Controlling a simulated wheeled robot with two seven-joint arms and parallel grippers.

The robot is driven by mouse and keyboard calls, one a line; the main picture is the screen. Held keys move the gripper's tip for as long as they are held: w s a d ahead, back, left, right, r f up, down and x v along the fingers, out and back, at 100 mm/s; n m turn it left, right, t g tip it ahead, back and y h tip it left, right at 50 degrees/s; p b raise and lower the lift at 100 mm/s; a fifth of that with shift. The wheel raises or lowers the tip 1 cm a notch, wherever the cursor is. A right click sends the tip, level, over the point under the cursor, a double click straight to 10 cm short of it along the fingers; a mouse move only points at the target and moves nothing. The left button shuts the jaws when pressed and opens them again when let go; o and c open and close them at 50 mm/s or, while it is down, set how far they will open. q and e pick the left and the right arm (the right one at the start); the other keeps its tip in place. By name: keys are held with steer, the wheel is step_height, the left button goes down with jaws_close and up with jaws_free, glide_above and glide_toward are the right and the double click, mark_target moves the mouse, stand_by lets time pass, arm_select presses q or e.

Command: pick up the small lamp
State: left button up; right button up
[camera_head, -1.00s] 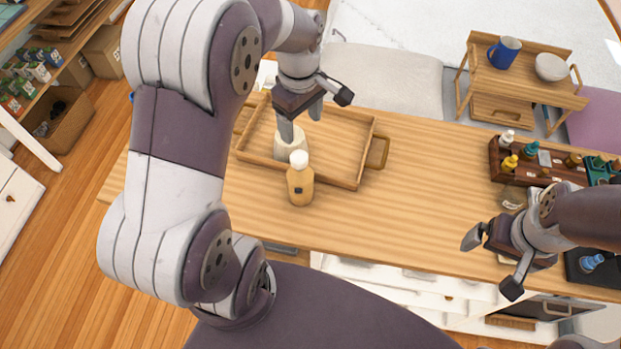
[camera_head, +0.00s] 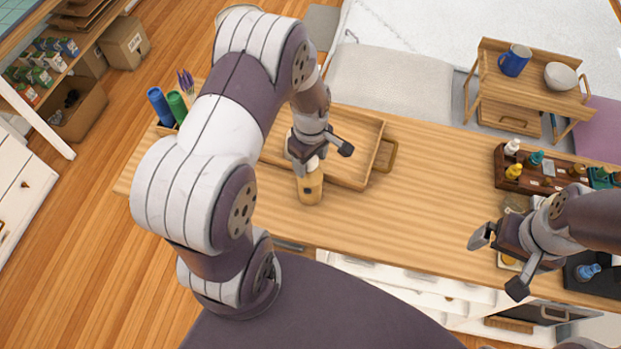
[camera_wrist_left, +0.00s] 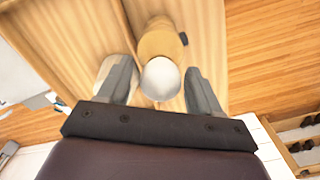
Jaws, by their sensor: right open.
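An amber, bottle-shaped thing with a white rounded top and a small dark patch (camera_head: 310,188) stands on the wooden table by the tray's near edge. It may be the small lamp, but I cannot tell for sure. My left gripper (camera_head: 318,160) is just above it and hides most of its top. In the left wrist view, the white top (camera_wrist_left: 161,80) lies between the two spread fingers of my left gripper (camera_wrist_left: 160,70), with gaps showing. A pale round thing (camera_wrist_left: 107,68) is partly hidden behind the left finger. My right gripper (camera_head: 497,262) is open and empty over the table's right part.
A wooden tray (camera_head: 345,180) lies behind the amber thing. A dark rack of small bottles (camera_head: 512,182) stands at the right. Blue and green cylinders (camera_head: 160,106) stand at the table's left end. The table's middle (camera_head: 430,200) is clear.

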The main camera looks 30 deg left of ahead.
arm_select(q)
steer(key=shift+a, duration=0.15)
jaws_close()
steer(key=shift+r, duration=0.1)
